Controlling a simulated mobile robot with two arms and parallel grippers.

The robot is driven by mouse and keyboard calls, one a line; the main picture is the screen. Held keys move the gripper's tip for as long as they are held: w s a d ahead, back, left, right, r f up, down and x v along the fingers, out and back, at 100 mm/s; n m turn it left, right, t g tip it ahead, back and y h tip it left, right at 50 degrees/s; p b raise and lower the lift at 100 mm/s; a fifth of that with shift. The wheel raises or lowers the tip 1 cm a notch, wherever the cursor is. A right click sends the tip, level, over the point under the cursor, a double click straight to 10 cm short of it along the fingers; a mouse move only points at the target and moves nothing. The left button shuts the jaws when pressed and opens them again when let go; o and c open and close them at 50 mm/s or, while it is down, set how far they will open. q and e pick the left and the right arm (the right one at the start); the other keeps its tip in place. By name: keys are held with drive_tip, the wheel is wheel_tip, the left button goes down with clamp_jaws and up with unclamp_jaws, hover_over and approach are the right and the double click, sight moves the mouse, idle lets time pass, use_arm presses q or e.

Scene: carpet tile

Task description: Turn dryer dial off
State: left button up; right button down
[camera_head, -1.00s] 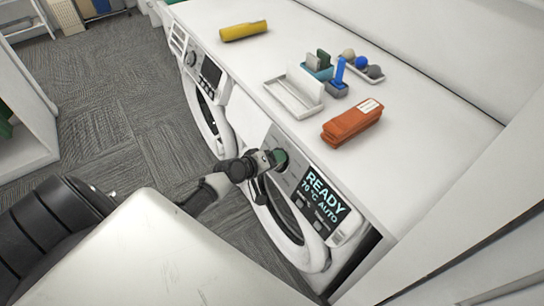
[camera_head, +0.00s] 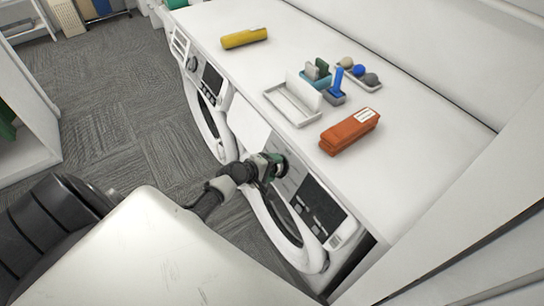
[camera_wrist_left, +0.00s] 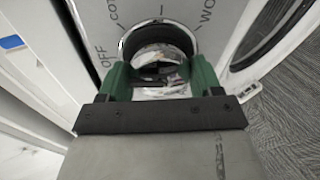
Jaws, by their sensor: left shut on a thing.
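The dryer (camera_head: 268,217) is the nearer machine under the white counter, and its display panel (camera_head: 317,206) is dark. My left gripper (camera_head: 272,166) is at the dryer's front, on its dial. In the left wrist view the chrome-rimmed round dial (camera_wrist_left: 158,45) sits between the two green fingers of my left gripper (camera_wrist_left: 160,78), which are shut on it. Printed marks beside the dial read "OFF", "COT" and "WO", the latter two cut off. The dial's pointer is hard to make out. My right gripper is not in view.
On the counter (camera_head: 230,80) stand a yellow packet (camera_head: 243,38), an orange packet (camera_head: 350,131), a white tray (camera_head: 292,103), small blue and teal holders and a tray of balls (camera_head: 359,72). A second machine (camera_head: 205,95) stands further left. Grey carpet (camera_head: 110,110) lies in front.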

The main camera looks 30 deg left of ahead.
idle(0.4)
use_arm(q)
drive_tip(key=o, duration=0.9)
drive_tip(key=shift+s, duration=0.1)
drive_tip(key=v, duration=1)
drive_tip(key=shift+s+a+r+b, duration=0.15)
drive_tip(key=shift+s+r+b, duration=0.1)
drive_tip(key=shift+b, duration=0.1)
